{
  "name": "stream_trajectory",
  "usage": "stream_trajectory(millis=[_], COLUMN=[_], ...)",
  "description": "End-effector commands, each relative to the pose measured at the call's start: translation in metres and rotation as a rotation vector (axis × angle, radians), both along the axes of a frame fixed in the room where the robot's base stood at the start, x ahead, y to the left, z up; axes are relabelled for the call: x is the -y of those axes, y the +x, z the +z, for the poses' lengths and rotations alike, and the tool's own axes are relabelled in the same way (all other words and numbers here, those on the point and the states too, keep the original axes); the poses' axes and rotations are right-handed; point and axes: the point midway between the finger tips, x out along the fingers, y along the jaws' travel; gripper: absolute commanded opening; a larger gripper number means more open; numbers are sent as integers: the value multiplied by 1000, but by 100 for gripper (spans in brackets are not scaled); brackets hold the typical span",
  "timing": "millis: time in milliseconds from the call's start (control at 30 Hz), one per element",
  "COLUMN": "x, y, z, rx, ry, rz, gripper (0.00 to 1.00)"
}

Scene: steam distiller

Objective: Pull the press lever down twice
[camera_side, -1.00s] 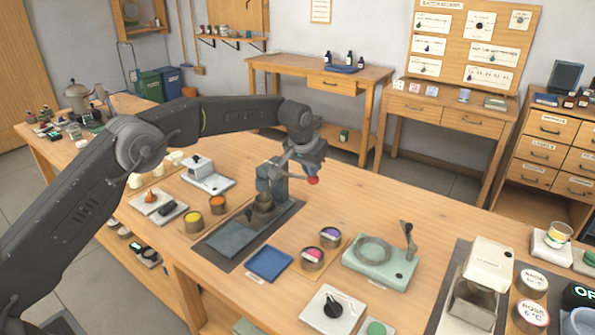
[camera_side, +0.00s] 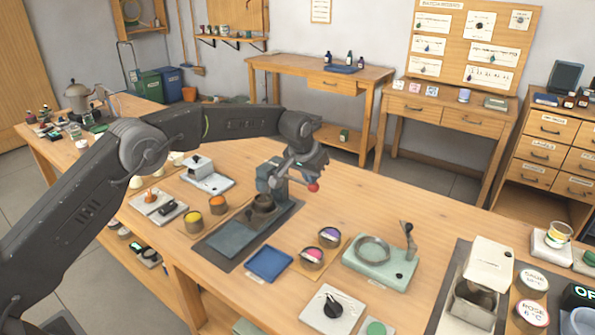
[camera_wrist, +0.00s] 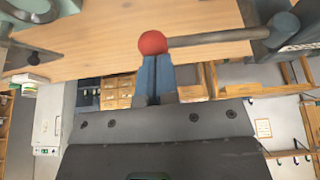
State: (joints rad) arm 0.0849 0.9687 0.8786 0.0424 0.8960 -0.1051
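The press (camera_side: 270,180) is a dark grey-teal machine on the wooden bench. Its lever ends in a red ball (camera_side: 313,187) and points out to the right, roughly level. In the wrist view the lever rod (camera_wrist: 215,39) runs from the pivot at the upper right to the red ball (camera_wrist: 152,43). My gripper (camera_side: 309,176) is just above the ball in the side view. In the wrist view its two blue fingers (camera_wrist: 156,66) are together, with their tips at the ball and seeming to touch it. The ball does not sit between them.
A dark plate (camera_side: 232,240) lies in front of the press. A blue tray (camera_side: 269,263), yellow (camera_side: 193,219) and orange tins, and pink and purple tins (camera_side: 312,257) stand close by. A pale green device (camera_side: 380,266) stands to the right. The bench behind the lever is clear.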

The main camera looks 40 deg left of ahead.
Motion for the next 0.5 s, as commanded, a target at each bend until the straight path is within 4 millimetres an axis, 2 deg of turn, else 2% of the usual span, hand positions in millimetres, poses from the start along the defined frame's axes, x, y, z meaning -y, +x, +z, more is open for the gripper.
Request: stream_trajectory(millis=[167, 500], x=[-1, 0], y=[0, 0], z=[-1, 24], rx=[-2, 0], ry=[2, 1], rz=[1, 0], gripper=[0, 0])
